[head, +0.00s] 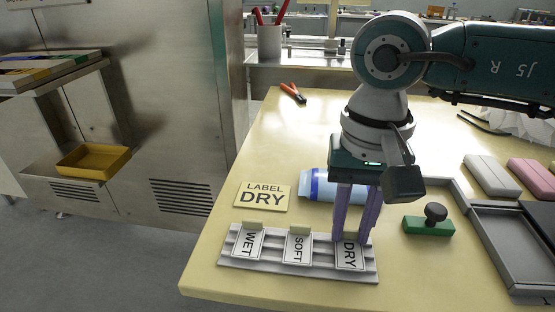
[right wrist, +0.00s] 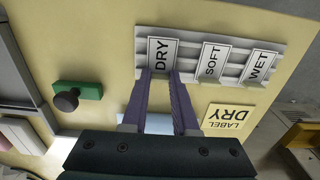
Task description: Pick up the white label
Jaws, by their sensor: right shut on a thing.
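The white label marked DRY (head: 352,258) sits at the right end of a grey ridged rack (head: 300,271). Labels marked SOFT (head: 298,248) and WET (head: 247,244) stand beside it in the same rack. My right gripper (head: 351,239) points down with its purple fingers at the top edge of the DRY label, shut on it. In the right wrist view the fingertips (right wrist: 160,78) meet the edge of the DRY label (right wrist: 161,54), which still lies in the rack. The fingers hide the gripped edge. My left gripper is not in view.
A yellow card reading LABEL DRY (head: 262,197) lies behind the rack. A blue and white cylinder (head: 317,186) lies partly behind my gripper. A green block with a black knob (head: 428,225) and a grey tray (head: 515,244) are to the right. Red-handled pliers (head: 292,92) lie farther back.

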